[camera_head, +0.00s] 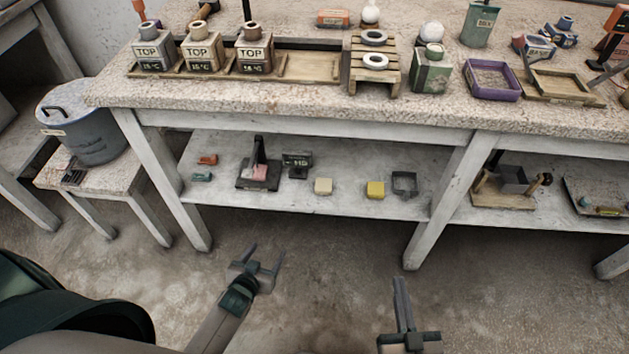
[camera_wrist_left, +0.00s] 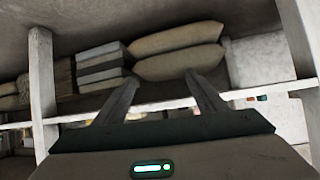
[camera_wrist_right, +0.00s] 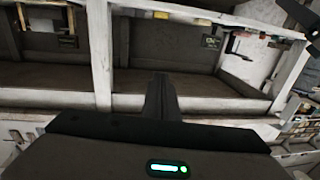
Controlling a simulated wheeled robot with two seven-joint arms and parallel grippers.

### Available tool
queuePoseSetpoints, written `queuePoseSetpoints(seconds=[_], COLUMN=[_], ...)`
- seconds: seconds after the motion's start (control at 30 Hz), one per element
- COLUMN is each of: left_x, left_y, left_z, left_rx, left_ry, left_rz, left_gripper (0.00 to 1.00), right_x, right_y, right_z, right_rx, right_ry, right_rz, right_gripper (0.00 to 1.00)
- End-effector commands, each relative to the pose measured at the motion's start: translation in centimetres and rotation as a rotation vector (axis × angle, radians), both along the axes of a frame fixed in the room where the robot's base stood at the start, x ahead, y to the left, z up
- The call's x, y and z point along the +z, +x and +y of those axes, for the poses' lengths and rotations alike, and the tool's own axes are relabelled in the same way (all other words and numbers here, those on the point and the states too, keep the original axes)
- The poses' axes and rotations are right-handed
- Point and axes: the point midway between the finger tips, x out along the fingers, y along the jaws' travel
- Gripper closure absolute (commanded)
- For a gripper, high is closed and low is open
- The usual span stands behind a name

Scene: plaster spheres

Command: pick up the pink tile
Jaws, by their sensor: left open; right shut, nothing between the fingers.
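A small pink tile (camera_head: 259,173) sits at a dark stand with an upright post (camera_head: 243,181) on the lower shelf (camera_head: 340,198) of the bench. Whether it lies on the stand or leans in it is too small to tell. My left gripper (camera_head: 264,253) is open and empty, in front of and below the shelf, apart from the tile. It also shows open in the left wrist view (camera_wrist_left: 162,82). My right gripper (camera_head: 400,283) is shut and empty, farther right near a bench leg. Its closed fingers show in the right wrist view (camera_wrist_right: 160,80).
A cream block (camera_head: 323,186), a yellow block (camera_head: 375,190), a dark sign (camera_head: 297,163) and small orange and teal pieces share the lower shelf. The bench top (camera_head: 300,97) overhangs it. Bench legs (camera_head: 437,205) stand at either side. The floor in front is clear.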

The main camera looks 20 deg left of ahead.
Motion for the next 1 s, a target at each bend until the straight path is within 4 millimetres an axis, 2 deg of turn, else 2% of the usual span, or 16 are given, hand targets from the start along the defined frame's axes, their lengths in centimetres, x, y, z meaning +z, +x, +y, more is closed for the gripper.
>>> queuePoseSetpoints(seconds=[0.03, 0.2, 0.4, 0.5, 0.7, 1.0], left_x=[-0.5, 2.8, 6.7, 8.2, 9.6, 9.7], left_y=[1.3, 4.4, 6.1, 6.4, 6.6, 6.6], left_z=[1.0, 4.2, 7.0, 7.8, 8.5, 8.5], left_rx=[0.017, 0.079, 0.133, 0.15, 0.163, 0.163], left_ry=[0.005, 0.014, 0.025, 0.028, 0.032, 0.031], left_rz=[-0.046, -0.188, -0.323, -0.366, -0.4, -0.4], left_gripper=[0.35, 0.35, 0.35, 0.35, 0.35, 0.35], right_x=[1.0, 8.9, 16.6, 19.0, 21.2, 21.3], right_y=[-0.1, -1.8, -5.3, -6.7, -8.0, -8.0], right_z=[0.4, 0.7, -0.3, -0.9, -1.5, -1.5], right_rx=[0.005, 0.013, 0.011, 0.01, 0.007, 0.007], right_ry=[0.03, 0.133, 0.237, 0.271, 0.299, 0.299], right_rz=[-0.075, -0.317, -0.543, -0.614, -0.669, -0.67], right_gripper=[1.0, 1.0, 1.0, 1.0, 1.0, 1.0])
